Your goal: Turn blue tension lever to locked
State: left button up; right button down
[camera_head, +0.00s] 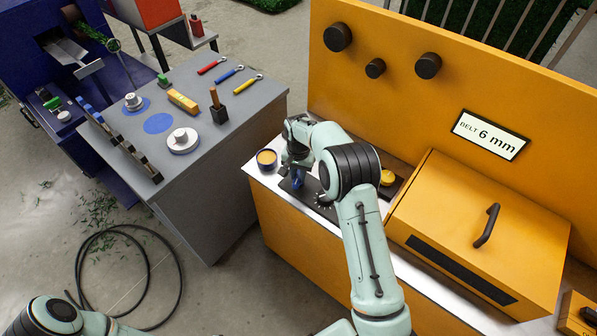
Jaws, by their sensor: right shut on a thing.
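The blue tension lever (297,182) stands on a dark plate (312,195) on the white top of the yellow bench. White marks show on the plate beside it. My right gripper (296,172) points down over the lever and is shut on it. The gripper and wrist hide the lever's upper part, and its exact angle is hard to tell. My left arm shows only in the bottom left corner. My left gripper is out of view.
A yellow-topped cup (266,159) stands left of the plate. A yellow knob (387,177) lies behind my right arm. A yellow box with a handle (486,225) fills the bench's right side. The grey table (225,150) holds wrenches. A black hose (130,275) lies on the floor.

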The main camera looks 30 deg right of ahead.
aim_at(298, 176)
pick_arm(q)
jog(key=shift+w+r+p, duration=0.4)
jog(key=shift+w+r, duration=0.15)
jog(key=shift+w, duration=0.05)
pick_arm(e)
jog(key=shift+m, duration=2)
jog(key=c, duration=1)
grip_release()
jog(key=shift+r, duration=0.1)
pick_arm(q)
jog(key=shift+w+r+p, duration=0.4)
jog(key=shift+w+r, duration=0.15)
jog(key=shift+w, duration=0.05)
pick_arm(e)
notch_tip(298, 176, up, 13)
jog(key=shift+r, duration=0.1)
